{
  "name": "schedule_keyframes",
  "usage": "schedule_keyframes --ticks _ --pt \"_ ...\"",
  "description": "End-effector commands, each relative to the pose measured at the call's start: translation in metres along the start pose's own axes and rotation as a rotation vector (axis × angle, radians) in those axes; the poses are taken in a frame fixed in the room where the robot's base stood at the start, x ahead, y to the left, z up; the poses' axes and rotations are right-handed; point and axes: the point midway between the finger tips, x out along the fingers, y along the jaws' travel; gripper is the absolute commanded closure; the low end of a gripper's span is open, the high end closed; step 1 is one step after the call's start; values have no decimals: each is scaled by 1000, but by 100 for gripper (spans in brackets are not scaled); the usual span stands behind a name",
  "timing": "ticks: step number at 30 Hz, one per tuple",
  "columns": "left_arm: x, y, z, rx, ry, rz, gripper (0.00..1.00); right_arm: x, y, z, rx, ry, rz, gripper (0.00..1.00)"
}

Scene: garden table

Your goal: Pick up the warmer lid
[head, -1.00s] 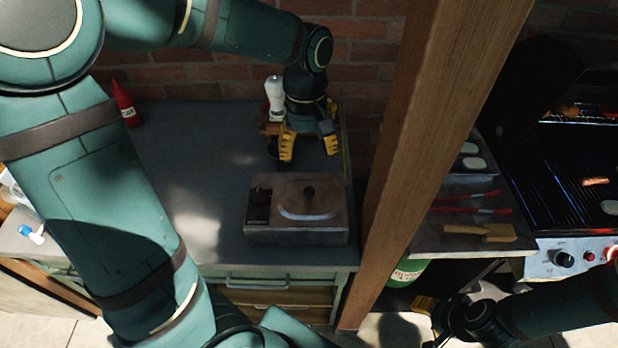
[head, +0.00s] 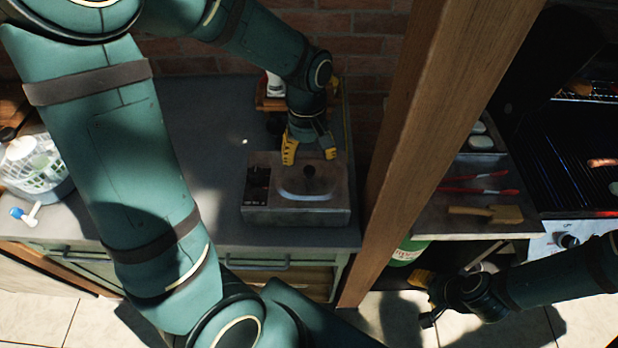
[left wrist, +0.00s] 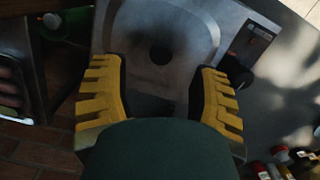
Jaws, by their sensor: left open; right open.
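The warmer (head: 245,216) is a grey metal box on the dark tabletop, with a dark control panel on its left side. Its lid (head: 290,189) is set in the top and has a round dark knob (head: 309,172). My left gripper (head: 309,158) is open above the back of the lid, its yellow fingers pointing down. In the left wrist view the lid (left wrist: 190,25) and its knob (left wrist: 161,54) lie ahead, between and beyond the open fingers (left wrist: 160,95); nothing is held. My right gripper (head: 424,281) is low at the right, away from the warmer.
A wooden post (head: 425,120) stands right of the warmer. Beyond it are a shelf with red tongs (head: 480,190), a wooden-handled brush (head: 487,213) and a grill (head: 575,150). A white basket (head: 35,165) is at the left. The tabletop (head: 210,150) left of the warmer is clear.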

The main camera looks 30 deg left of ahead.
Motion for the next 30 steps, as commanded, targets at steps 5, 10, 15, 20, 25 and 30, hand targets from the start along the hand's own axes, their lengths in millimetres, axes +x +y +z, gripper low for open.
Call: schedule_keyframes --ticks 5,10,15,20,25,30 --pt "29 -2 5 0 -3 -3 39 6 2 3 -2 -6 -1 53" --pt "42 -2 4 0 -2 -2 39 8 3 4 -3 -8 -1 53" --pt "43 -2 4 0 -1 -1 39 7 3 4 -3 -9 -1 53" --pt "43 -1 4 0 -1 -1 65 7 3 4 -3 -9 -1 53" --pt "42 -1 4 0 -1 -1 100 7 3 4 -3 -8 -1 53" --pt "42 -1 4 0 -1 0 100 7 3 4 -3 -8 -1 53"
